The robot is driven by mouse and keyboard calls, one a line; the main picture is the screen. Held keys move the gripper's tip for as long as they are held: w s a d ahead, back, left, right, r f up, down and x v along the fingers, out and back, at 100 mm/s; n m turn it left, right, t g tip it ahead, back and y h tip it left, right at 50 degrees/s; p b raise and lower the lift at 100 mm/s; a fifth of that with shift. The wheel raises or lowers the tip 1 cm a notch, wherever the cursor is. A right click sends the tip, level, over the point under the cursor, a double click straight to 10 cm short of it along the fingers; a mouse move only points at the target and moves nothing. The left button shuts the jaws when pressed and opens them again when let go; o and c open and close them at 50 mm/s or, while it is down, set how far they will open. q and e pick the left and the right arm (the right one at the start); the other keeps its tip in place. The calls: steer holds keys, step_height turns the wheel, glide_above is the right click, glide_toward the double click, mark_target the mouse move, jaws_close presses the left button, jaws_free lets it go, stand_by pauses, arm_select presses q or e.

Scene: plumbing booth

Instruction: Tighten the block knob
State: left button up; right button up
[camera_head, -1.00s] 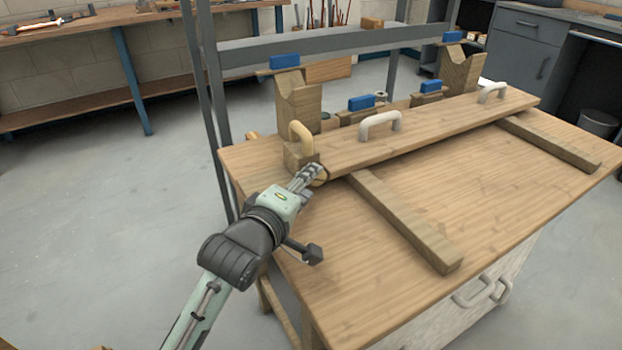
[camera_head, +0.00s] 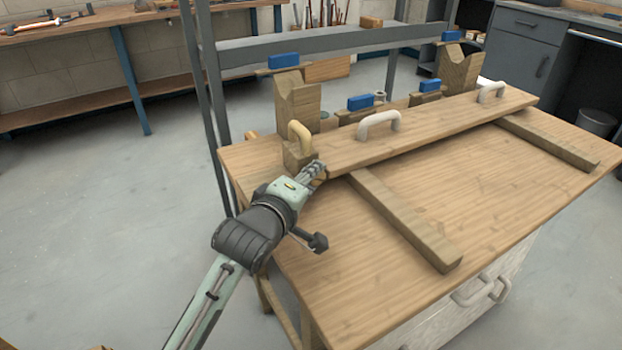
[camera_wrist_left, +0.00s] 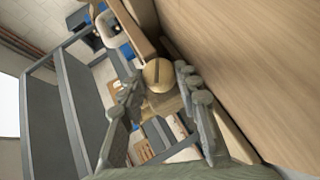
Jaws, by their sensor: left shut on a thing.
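A wooden block (camera_head: 296,158) with a tan handle (camera_head: 300,136) on top sits at the left end of the long board on the workbench. The round wooden block knob (camera_wrist_left: 157,75), with a dark line across its face, shows in the left wrist view. My left gripper (camera_head: 317,168) reaches the front of the block from the lower left and is shut on the knob. Its fingers lie on either side of the knob in the wrist view and mostly hide it in the head view. My right gripper is not in view.
The long board (camera_head: 440,121) carries white handles (camera_head: 379,122) and rests across wooden strips (camera_head: 405,222) on the workbench (camera_head: 350,285). Notched wooden stands (camera_head: 297,98) and blue-topped clamps (camera_head: 360,103) stand behind it. The bench's front right is clear.

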arm_select(q)
steer(key=shift+r+m+g+y, duration=0.2)
steer(key=shift+m+g+y, duration=0.3)
steer(key=shift+g+y, duration=0.15)
steer(key=o, duration=0.9)
steer(key=v, duration=1.2)
steer(key=shift+w, duration=0.15)
steer(key=shift+c, duration=0.2)
